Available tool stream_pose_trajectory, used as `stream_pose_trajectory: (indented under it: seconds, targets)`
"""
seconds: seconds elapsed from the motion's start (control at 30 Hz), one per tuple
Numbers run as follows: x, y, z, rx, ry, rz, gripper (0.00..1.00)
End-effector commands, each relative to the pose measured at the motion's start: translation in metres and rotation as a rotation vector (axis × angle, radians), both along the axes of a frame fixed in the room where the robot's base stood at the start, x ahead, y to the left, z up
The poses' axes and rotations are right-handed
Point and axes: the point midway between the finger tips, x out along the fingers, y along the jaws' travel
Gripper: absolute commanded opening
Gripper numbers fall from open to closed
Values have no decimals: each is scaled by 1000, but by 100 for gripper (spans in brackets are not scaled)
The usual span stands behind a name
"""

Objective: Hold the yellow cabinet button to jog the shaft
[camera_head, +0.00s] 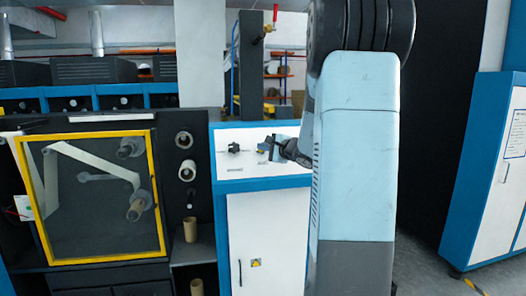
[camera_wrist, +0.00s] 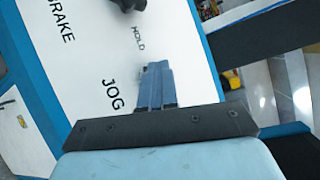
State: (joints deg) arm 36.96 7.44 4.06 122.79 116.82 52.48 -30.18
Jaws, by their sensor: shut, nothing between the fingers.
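The white control panel (camera_head: 228,172) tops a blue-edged cabinet in the head view. My gripper (camera_head: 266,146) reaches it from the right, its fingers pointing at the panel face. In the wrist view my gripper (camera_wrist: 157,66) is shut and empty, its fingertips over the panel between the "HOLD" and "JOG" labels. A small bit of yellow, seemingly the jog button (camera_head: 261,152), shows beside the fingertips in the head view. In the wrist view the fingers hide it. I cannot tell whether they touch or press it.
A black knob (camera_head: 234,148) sits left of my fingertips; it also shows at the top of the wrist view (camera_wrist: 126,4). A yellow-framed window (camera_head: 157,190) with rollers behind it stands to the left. A blue-and-white cabinet (camera_head: 488,180) stands at the far right.

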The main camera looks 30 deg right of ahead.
Motion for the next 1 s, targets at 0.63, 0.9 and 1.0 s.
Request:
stream_pose_trajectory:
  seconds: [0.63,0.9,1.0]
  targets:
    - [-10,3,10,-1,0,0,0]
    - [-24,7,25,-1,-1,-1,0]
    - [-29,8,31,-3,-2,0,0]
